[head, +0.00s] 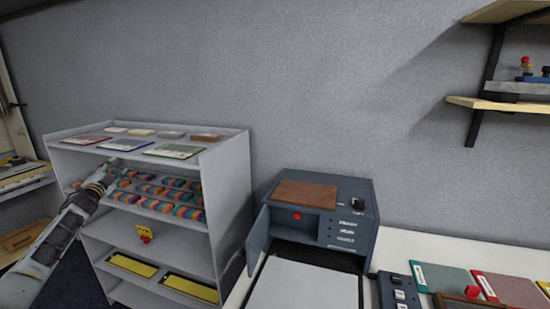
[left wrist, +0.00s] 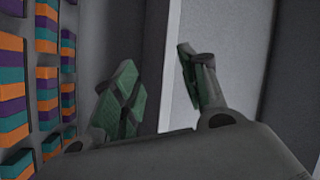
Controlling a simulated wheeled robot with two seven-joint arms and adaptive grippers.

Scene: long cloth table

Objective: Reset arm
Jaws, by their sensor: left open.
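My left arm comes in from the left in the head view, and its gripper (head: 112,173) is at the front of the grey shelf unit (head: 228,190), by the left end of the shelf with striped coloured blocks (head: 160,192). In the left wrist view the two green-padded fingers of my left gripper (left wrist: 158,78) stand apart with nothing between them. Stacked orange, teal and purple blocks (left wrist: 45,92) are to their left, apart from the fingers. My right gripper is in neither view.
Booklets (head: 174,151) lie on the unit's top; yellow trays (head: 190,288) are low down. A blue-grey cabinet (head: 350,225) with its door open stands on the table to the right. Folders (head: 510,291) lie at lower right. A wall shelf (head: 510,107) is at upper right.

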